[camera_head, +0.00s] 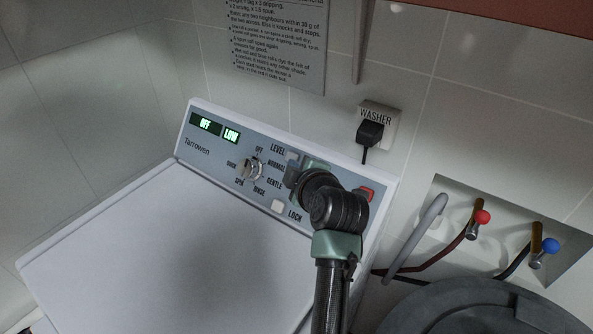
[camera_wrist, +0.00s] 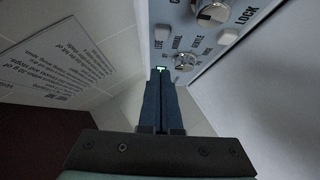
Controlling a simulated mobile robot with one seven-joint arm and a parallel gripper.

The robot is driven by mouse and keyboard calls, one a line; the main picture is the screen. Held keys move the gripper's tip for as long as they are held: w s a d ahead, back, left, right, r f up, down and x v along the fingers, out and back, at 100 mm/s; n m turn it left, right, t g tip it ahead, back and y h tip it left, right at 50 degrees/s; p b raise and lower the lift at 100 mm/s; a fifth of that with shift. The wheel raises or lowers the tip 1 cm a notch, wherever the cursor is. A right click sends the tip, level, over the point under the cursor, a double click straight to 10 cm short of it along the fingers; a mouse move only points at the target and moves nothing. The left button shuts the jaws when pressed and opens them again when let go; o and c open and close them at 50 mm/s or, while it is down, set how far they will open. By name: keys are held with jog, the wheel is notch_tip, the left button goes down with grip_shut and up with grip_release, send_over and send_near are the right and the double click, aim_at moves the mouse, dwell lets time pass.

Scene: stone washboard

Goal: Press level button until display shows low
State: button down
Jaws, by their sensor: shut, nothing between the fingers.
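The washer's control panel (camera_head: 222,165) has two lit green displays. The left display (camera_head: 206,124) reads OFF and the right display (camera_head: 231,135) reads LOW. The LEVEL label (camera_head: 277,149) is on the panel's upper middle. A pale button (camera_wrist: 162,31) sits beside that label in the wrist view. My gripper (camera_wrist: 162,76) is shut and empty, with its dark fingers pointing at the panel; its tips appear apart from the pale button. In the head view my wrist hides the fingertips and part of the panel. Whether the fingertips touch the panel is unclear.
A dial (camera_head: 245,168) and a pale LOCK button (camera_head: 278,206) are near my gripper, with a red button (camera_head: 366,193) at the panel's right. A plug (camera_head: 370,133), red tap (camera_head: 482,217), blue tap (camera_head: 549,245) and grey hose (camera_head: 416,237) are on the right. The washer lid (camera_head: 130,255) is clear.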

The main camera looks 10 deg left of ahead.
jog(key=shift+v, duration=0.8)
